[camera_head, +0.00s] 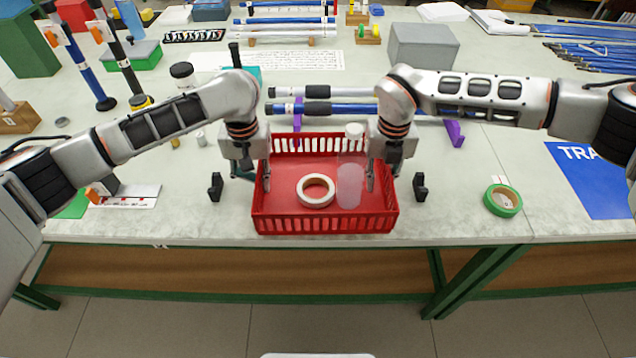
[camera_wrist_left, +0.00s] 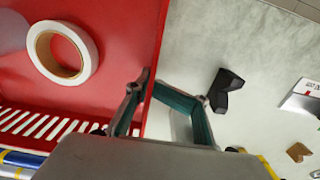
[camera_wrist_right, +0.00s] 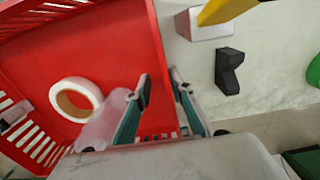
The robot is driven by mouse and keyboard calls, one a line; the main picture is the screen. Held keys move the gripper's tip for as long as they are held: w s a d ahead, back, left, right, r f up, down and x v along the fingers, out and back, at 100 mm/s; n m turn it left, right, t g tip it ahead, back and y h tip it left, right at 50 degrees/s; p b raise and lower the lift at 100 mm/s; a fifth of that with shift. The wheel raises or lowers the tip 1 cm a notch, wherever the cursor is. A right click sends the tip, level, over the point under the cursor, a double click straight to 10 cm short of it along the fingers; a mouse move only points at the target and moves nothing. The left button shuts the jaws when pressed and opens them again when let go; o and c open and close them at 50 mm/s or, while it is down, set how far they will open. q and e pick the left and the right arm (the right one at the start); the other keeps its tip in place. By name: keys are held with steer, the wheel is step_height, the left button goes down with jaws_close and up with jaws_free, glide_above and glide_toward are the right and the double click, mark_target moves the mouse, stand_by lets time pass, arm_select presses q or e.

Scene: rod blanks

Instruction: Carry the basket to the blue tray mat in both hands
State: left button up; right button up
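The red basket (camera_head: 268,215) sits on the table in front of me. It holds a white tape roll (camera_head: 316,190) and a clear bottle with a white cap (camera_head: 350,182). My left gripper (camera_head: 252,172) is at the basket's left wall, open, one finger inside and one outside; its spread fingers (camera_wrist_left: 168,92) show in the left wrist view. My right gripper (camera_head: 383,174) is likewise at the right wall, open, with the wall between its fingers (camera_wrist_right: 161,84) in the right wrist view. The blue tray mat (camera_head: 598,190) lies at the right, partly cut off and partly behind my right arm.
Black blocks stand left (camera_head: 215,187) and right (camera_head: 420,187) of the basket. A green tape roll (camera_head: 502,200) lies between basket and mat. Rods on purple holders (camera_head: 454,132) and a grey box (camera_head: 422,46) are behind. The table's front edge is close to the basket.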

arm_select(q)
steer(key=shift+c, duration=0.3)
arm_select(e)
steer(key=shift+c, duration=0.3)
